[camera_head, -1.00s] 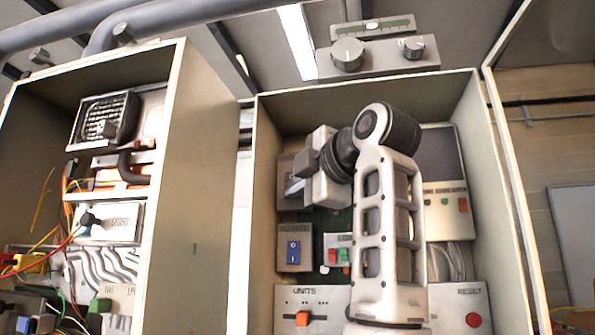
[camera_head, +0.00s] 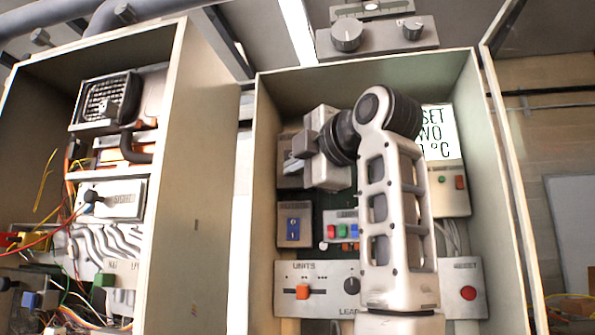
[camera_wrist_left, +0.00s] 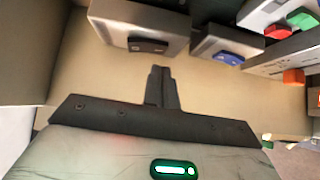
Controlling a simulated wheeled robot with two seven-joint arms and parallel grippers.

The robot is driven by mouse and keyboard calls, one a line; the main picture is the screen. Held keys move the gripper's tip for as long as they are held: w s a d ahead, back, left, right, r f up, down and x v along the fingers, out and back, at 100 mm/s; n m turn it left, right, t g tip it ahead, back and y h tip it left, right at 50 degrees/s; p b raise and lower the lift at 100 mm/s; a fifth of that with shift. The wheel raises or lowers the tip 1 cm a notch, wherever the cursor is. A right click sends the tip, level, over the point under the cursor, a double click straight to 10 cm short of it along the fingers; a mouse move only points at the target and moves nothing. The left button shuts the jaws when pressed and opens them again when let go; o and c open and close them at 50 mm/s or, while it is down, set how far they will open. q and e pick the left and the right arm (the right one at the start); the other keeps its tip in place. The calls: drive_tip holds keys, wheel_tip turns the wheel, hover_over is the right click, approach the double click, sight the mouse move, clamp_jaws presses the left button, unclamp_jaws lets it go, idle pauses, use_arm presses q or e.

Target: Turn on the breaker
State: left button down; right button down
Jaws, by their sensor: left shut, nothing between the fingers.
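Two grey switch boxes are on the left inside the right-hand open cabinet; I cannot read which is labelled breaker. The upper box (camera_head: 285,178) is partly hidden behind my left gripper (camera_head: 304,146); in the left wrist view it has a dark switch (camera_wrist_left: 148,45). The lower box has a blue rocker switch (camera_head: 293,228), also seen in the left wrist view (camera_wrist_left: 229,58). My left gripper is shut and empty in front of the upper box; its closed fingertips (camera_wrist_left: 161,71) are apart from both switches in the wrist view. My right gripper is out of view.
A lit display (camera_head: 440,130) reads partly "SET TWO °C". Below are coloured buttons (camera_head: 342,231), an orange slider (camera_head: 303,291), a dark knob (camera_head: 352,286) and a red reset button (camera_head: 468,293). Cabinet walls (camera_head: 262,150) bound the space. Another cabinet with wires (camera_head: 60,240) stands left.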

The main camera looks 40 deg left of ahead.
use_arm(q)
drive_tip(key=s+f+b+v, duration=0.1)
drive_tip(key=b+v, duration=0.1)
drive_tip(key=v, duration=0.9)
drive_tip(key=shift+s+d, duration=0.15)
drive_tip(key=shift+s, duration=0.05)
drive_tip(key=shift+f, duration=0.15)
